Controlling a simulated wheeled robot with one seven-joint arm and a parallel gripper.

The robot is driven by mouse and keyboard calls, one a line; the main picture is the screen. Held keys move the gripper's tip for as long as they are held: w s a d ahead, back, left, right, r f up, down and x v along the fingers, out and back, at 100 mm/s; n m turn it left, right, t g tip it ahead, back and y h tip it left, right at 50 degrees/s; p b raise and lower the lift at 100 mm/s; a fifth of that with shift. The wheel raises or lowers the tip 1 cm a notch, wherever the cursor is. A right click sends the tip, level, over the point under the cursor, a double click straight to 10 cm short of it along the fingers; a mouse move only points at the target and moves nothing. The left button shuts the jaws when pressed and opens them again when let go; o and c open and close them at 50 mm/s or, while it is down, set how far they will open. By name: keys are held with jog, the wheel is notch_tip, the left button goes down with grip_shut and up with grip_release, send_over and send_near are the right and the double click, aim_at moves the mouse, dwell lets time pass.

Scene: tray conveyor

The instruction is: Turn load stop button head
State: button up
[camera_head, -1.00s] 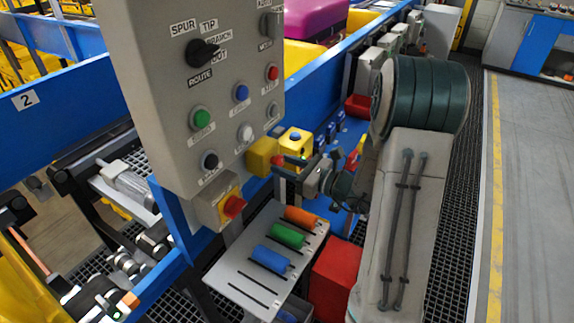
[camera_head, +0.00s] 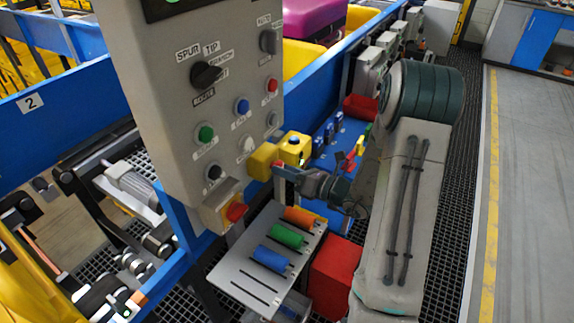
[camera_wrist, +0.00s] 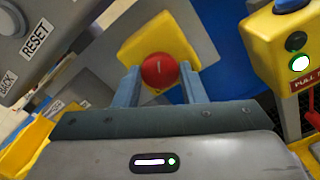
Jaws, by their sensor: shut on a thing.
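The red round button head (camera_wrist: 159,70), with a pale mark on its face, stands on a yellow box (camera_wrist: 150,42) in the wrist view. My gripper (camera_wrist: 160,82) has one finger on each side of it and is shut on it. In the head view the yellow box (camera_head: 262,160) sits at the panel's lower right edge, with my gripper (camera_head: 281,170) up against its right side. The head itself is mostly hidden there by my fingers.
A grey control panel (camera_head: 228,55) with several buttons stands left of my gripper. A red rotary knob (camera_head: 236,212) sits below. A yellow box with a blue button (camera_head: 294,139) is close behind. A tray with coloured cylinders (camera_head: 232,278) lies below.

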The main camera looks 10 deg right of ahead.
jog(key=shift+m+p, duration=0.35)
jog(key=shift+m, duration=0.25)
jog(key=o, duration=1)
jog(key=b+v, duration=0.2)
jog(key=v, duration=1.1)
jog(key=shift+s+d+b, duration=0.25)
jog(key=shift+b, duration=0.15)
